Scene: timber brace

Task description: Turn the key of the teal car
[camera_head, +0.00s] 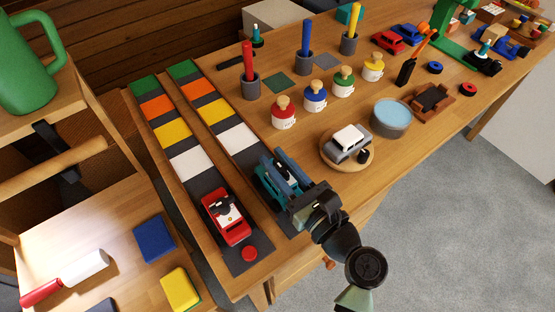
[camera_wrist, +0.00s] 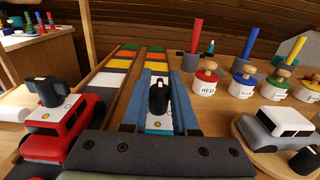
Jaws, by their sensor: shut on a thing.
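The teal car (camera_head: 263,180) sits at the near end of the right track lane, partly hidden by my gripper (camera_head: 287,166). In the wrist view its white top plate with a yellow dot (camera_wrist: 158,125) shows. The black key (camera_wrist: 158,98) stands up from the car, between the two slate-blue fingers of my gripper (camera_wrist: 159,90). The fingers are shut on the key. In the head view the key is mostly hidden by the fingers. How far the key is turned cannot be told.
A red car (camera_head: 226,215) with a black key on top stands in the left lane, close beside. A red button (camera_head: 250,253) is in front of it. A white-and-grey car (camera_head: 348,143) on a round wooden plate stands to the right. Coloured-label jars (camera_head: 316,97) stand behind.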

